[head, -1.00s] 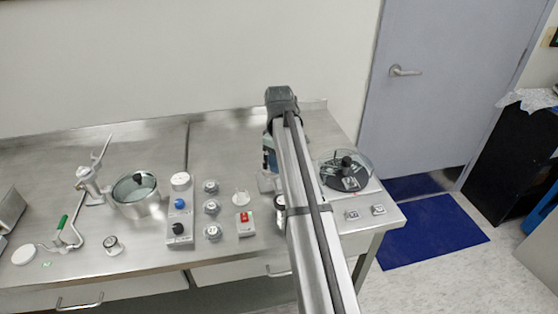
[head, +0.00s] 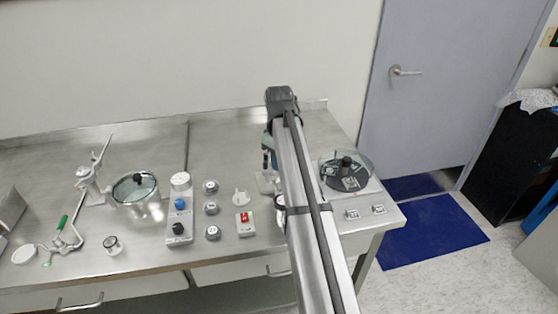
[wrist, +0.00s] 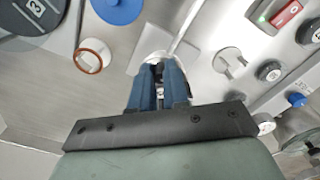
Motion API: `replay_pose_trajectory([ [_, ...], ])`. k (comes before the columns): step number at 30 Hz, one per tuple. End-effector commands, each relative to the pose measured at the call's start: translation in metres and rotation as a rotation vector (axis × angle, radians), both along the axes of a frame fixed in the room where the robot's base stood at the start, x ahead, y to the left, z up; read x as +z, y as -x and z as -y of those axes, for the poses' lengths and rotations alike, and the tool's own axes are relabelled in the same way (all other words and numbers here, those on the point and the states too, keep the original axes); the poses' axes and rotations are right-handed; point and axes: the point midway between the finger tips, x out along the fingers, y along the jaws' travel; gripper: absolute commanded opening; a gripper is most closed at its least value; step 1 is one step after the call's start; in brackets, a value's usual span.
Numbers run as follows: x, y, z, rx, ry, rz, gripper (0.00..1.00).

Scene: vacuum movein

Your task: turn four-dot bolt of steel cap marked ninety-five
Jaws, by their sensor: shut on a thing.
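My gripper (wrist: 158,88) points down at the steel bench in the wrist view. Its blue fingers are closed around a small, pale metallic part. That part sits at a rounded whitish fitting (wrist: 156,62) on a pale square plate. The fingers hide most of it, so I cannot make out dots or a ninety-five. In the head view my arm covers most of this spot; a bit of the plate (head: 267,184) shows left of it. Several small steel caps with dark tops, such as this one (head: 211,208), stand to the left; their marks are too small to read.
Left of the gripper are a white winged knob (head: 240,198), a red switch box (head: 245,222), a knob block (head: 179,222) and a glass-lidded pot (head: 139,195). Right of my arm is a clear-covered dial unit (head: 346,172). An orange-rimmed cylinder (wrist: 92,56) is close to the fingers.

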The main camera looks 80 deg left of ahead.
Motion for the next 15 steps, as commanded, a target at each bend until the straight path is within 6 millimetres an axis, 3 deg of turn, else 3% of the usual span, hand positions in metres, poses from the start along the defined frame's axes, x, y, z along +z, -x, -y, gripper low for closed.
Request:
replay_pose_trajectory([
  [15, 0.0001, 0.0002, 0.0, -0.334, -0.001, 0.001, 0.0],
])
